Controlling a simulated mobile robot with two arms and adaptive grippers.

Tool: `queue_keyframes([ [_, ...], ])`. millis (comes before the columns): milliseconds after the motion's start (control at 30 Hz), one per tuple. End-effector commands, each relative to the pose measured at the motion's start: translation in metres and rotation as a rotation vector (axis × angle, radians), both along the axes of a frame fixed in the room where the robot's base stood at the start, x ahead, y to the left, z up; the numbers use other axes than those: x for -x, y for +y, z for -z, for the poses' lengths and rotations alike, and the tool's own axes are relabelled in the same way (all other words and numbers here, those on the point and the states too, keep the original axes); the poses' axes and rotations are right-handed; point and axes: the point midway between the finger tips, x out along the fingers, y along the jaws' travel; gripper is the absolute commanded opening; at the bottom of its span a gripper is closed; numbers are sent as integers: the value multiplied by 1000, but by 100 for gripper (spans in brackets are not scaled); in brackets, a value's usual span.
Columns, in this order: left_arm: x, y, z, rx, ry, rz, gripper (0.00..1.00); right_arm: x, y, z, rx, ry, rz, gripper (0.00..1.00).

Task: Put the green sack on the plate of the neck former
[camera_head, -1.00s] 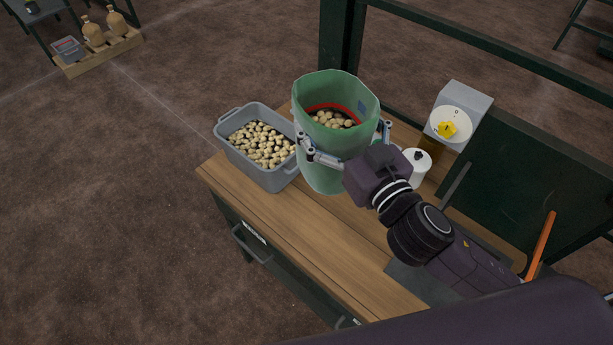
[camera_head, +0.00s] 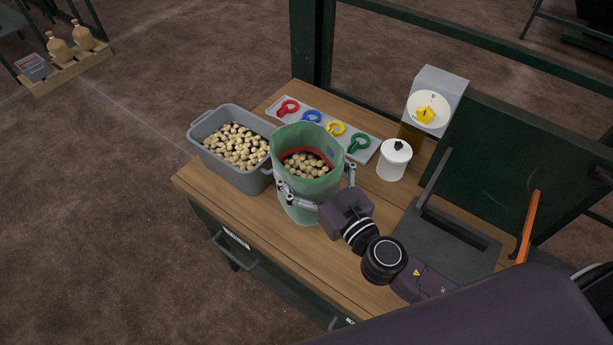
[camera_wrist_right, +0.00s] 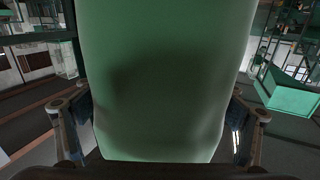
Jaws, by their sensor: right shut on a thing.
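The green sack (camera_head: 308,205) is upright and open at the top, with a red band inside and pale round pieces in it. My right gripper (camera_head: 316,184) is shut around the sack's sides, one finger on each side. In the right wrist view the sack (camera_wrist_right: 160,80) fills the middle between the fingers. The sack is over the wooden table; I cannot tell whether its bottom touches the top. A dark grey plate with a slot (camera_head: 425,240), apparently the neck former's, lies to the right, apart from the sack. My left gripper is out of view.
A grey bin (camera_head: 200,165) of pale pieces stands left of the sack. A tray (camera_head: 322,128) with coloured rings lies behind it. A white lidded pot (camera_head: 393,163) and a yellow-knobbed box (camera_head: 443,88) stand at the back right. Wood (camera_head: 350,275) is bare in front.

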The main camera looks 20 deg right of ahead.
Motion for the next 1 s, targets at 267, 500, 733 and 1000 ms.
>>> queue_keyframes([
  [267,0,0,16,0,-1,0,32,-1,0,34,1,-3,1,30],
  [500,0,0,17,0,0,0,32,-1,0,38,-1,-5,1,30],
  [733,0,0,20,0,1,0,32,-1,0,41,-1,-4,1,30],
  [1000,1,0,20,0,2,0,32,0,0,44,1,2,0,100],
])
